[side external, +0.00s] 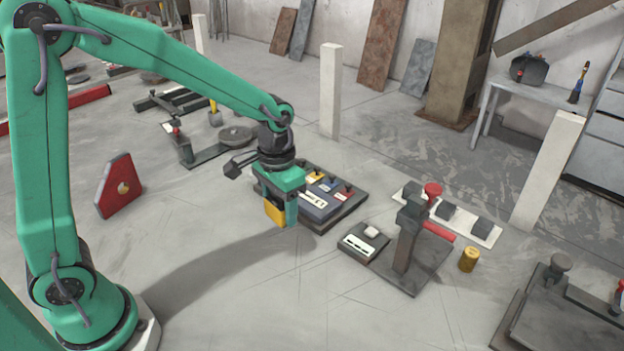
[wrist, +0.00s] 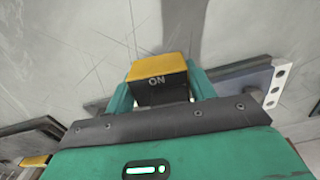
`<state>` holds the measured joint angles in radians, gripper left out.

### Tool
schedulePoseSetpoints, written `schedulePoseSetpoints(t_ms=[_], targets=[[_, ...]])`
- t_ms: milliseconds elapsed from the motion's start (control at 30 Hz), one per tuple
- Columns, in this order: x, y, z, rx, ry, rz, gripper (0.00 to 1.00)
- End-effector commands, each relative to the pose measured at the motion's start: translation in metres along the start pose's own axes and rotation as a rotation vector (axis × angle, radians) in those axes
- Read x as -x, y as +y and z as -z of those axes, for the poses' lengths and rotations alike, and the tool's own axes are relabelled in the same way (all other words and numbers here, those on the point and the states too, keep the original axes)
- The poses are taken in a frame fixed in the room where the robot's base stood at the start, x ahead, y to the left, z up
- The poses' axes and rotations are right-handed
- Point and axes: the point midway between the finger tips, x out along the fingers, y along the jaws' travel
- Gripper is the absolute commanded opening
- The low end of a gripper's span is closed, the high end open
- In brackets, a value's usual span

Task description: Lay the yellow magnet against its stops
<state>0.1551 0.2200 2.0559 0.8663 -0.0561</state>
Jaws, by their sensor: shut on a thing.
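The yellow magnet (side external: 274,213) is a small block with a dark face that reads "ON" in the wrist view (wrist: 160,68). My gripper (side external: 283,212) is shut on it, with one green finger on each side in the wrist view (wrist: 161,88). The magnet hangs below my gripper, in front of a dark plate (side external: 340,213) carrying a blue-grey block and several small parts. In the side view it appears above the floor; its exact height I cannot tell. I cannot make out for certain which parts are its stops.
Right of my gripper stands a dark clamp post (side external: 408,235) with a red knob and red handle. A yellow cylinder (side external: 469,260) stands beside its base. A red angled block (side external: 119,186) stands at the left. The floor in front of the gripper is clear.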

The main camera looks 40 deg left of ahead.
Motion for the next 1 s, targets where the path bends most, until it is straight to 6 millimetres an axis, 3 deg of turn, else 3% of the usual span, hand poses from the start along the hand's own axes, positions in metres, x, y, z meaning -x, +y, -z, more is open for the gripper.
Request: schedulePoseSetpoints(t_ms=[467, 1000], targets=[[0.006, -0.038, 0.053, -0.359, 0.003, 0.001, 0.12], [0.008, -0.095, 0.104, -0.800, 0.002, 0.001, 0.12]])
